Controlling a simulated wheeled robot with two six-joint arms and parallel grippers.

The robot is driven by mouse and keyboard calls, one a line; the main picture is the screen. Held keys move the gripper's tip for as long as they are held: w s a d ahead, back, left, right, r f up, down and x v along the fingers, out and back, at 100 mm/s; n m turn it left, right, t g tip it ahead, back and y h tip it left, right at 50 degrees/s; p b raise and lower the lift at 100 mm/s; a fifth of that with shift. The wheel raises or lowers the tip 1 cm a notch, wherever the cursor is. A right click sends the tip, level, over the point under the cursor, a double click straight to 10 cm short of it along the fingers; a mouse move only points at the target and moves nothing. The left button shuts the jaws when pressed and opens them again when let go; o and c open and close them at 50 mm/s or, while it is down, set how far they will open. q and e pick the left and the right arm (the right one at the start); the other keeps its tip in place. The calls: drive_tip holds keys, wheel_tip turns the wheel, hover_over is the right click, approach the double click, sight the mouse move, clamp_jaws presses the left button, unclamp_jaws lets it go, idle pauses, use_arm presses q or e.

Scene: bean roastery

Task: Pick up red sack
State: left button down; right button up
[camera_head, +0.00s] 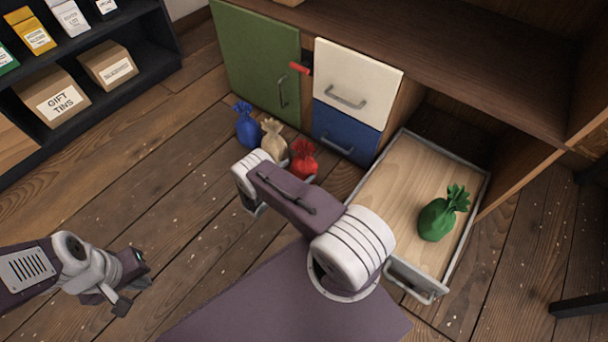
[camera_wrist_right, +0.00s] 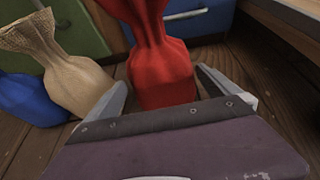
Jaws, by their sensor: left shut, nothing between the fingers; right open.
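The red sack (camera_head: 303,160) stands on the wooden floor in front of the blue drawer, at the right end of a row of sacks. In the right wrist view the red sack (camera_wrist_right: 160,70) rises just beyond and between the fingers of my right gripper (camera_wrist_right: 162,90), which is open. In the head view my right arm hides the sack's lower part and most of that gripper. My left gripper (camera_head: 132,285) is shut and empty above the floor at the lower left, far from the sack.
A beige sack (camera_head: 273,140) and a blue sack (camera_head: 247,127) stand left of the red one. The green door (camera_head: 255,65) and blue drawer (camera_head: 344,132) stand behind. Dark shelves (camera_head: 120,35) are at the upper left.

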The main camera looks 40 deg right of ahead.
drive_tip(key=shift+w+d+f+b, duration=0.2)
drive_tip(key=shift+d+f+b, duration=0.25)
drive_tip(key=shift+d+f, duration=0.3)
drive_tip(key=shift+w+d, duration=0.1)
drive_tip(key=shift+d, duration=0.2)
drive_tip(key=shift+d+r, duration=0.1)
drive_tip(key=shift+r, duration=0.05)
drive_tip(key=b+x, duration=0.4)
drive_tip(key=shift+d+f+b, duration=0.3)
drive_tip(key=shift+f+b, duration=0.05)
drive_tip(key=shift+b, duration=0.05)
drive_tip(key=shift+w+d, duration=0.1)
drive_tip(key=shift+d, duration=0.1)
use_arm(q)
wheel_tip(320, 180, down, 7)
drive_tip(key=shift+r, duration=0.2)
use_arm(e)
drive_tip(key=shift+r, duration=0.2)
drive_tip(key=shift+w, duration=0.1)
drive_tip(key=c, duration=1.9)
use_arm(q)
drive_tip(key=shift+r, duration=0.1)
use_arm(e)
drive_tip(key=shift+r, duration=0.1)
